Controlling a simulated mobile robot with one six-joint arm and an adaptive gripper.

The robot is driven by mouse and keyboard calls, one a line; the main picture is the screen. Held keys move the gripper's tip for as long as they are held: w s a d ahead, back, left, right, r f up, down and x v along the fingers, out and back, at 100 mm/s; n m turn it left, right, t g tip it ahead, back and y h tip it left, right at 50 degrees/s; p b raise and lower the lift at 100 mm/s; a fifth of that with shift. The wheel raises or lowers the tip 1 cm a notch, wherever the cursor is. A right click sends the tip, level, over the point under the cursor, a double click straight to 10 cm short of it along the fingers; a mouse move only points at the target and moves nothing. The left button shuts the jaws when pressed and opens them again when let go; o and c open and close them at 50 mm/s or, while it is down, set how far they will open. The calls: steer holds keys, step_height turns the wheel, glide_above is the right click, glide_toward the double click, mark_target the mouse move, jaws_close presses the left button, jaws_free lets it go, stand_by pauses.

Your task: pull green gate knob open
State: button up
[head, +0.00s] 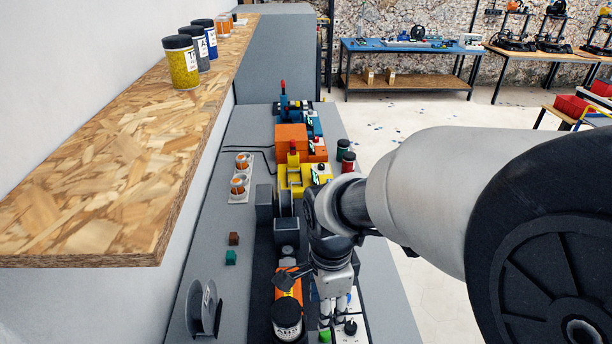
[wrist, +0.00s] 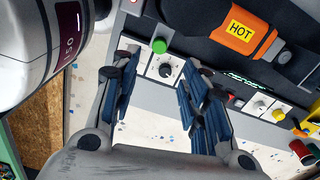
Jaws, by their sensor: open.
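A round green knob (wrist: 159,46) shows near the top middle of the wrist view, at the edge of a pale panel. In the head view a green piece, likely the same knob (head: 325,336), shows at the bottom edge. A black dial (wrist: 165,69) on a white plate lies just below the green knob in the wrist view. My gripper (wrist: 162,64) is open and empty, its blue-padded fingers spread to either side of the dial in the picture. The green knob appears beyond the fingertips. I cannot tell the exact gap. In the head view my gripper (head: 334,311) points down over the panel.
A dark ABS container (head: 287,316) stands left of my gripper. A spool (head: 205,310) and yellow (head: 292,176) and orange machines stand along the bench. A chipboard shelf (head: 95,150) overhangs at left.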

mark_target(324, 332)
step_height(324, 332, down, 11)
steer(key=b, duration=0.3)
steer(key=shift+s+f, duration=0.1)
steer(key=shift+c, duration=0.2)
jaws_close()
stand_by(0.5)
